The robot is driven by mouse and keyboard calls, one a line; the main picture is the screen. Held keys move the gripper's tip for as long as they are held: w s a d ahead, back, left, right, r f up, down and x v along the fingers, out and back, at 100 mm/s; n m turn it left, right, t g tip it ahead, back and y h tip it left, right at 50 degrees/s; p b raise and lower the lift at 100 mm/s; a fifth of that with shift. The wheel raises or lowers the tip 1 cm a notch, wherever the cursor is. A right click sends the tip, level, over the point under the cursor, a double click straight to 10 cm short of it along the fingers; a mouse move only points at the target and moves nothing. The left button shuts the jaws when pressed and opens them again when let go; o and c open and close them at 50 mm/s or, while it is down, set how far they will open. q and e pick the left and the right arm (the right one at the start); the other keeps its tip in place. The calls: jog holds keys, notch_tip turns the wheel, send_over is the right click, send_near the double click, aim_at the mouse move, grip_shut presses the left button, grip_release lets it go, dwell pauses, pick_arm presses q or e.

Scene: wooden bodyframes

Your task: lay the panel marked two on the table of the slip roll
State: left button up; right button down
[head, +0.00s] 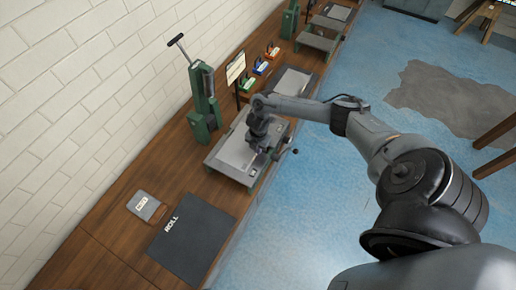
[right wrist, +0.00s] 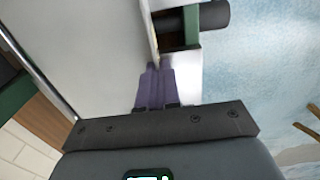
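My right gripper (head: 264,146) is over the near side of a low green-framed machine with a flat grey table (head: 213,163), which appears to be the slip roll. A pale grey panel (head: 235,156) lies flat over that table; no number on it is readable. In the right wrist view the panel (right wrist: 95,50) fills the left, and its edge runs between the fingers (right wrist: 156,88), which are close together and appear shut on it. Whether the panel rests fully on the table is unclear. My left gripper is not in view.
A dark mat marked ROLL (head: 192,238) lies bare on the wooden bench, beside a small labelled grey plate (head: 145,206). A green lever press (head: 204,102) stands behind the machine. Coloured bins (head: 260,67) and another grey-topped machine (head: 293,82) are farther along.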

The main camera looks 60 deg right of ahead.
jog(key=c, duration=0.7)
grip_release()
jog(key=shift+r, duration=0.15)
jog(key=shift+r+p, duration=0.4)
jog(key=shift+p, duration=0.05)
jog(key=shift+r+p, duration=2.15)
jog(key=shift+r, duration=0.1)
jog(key=shift+r+p, duration=0.75)
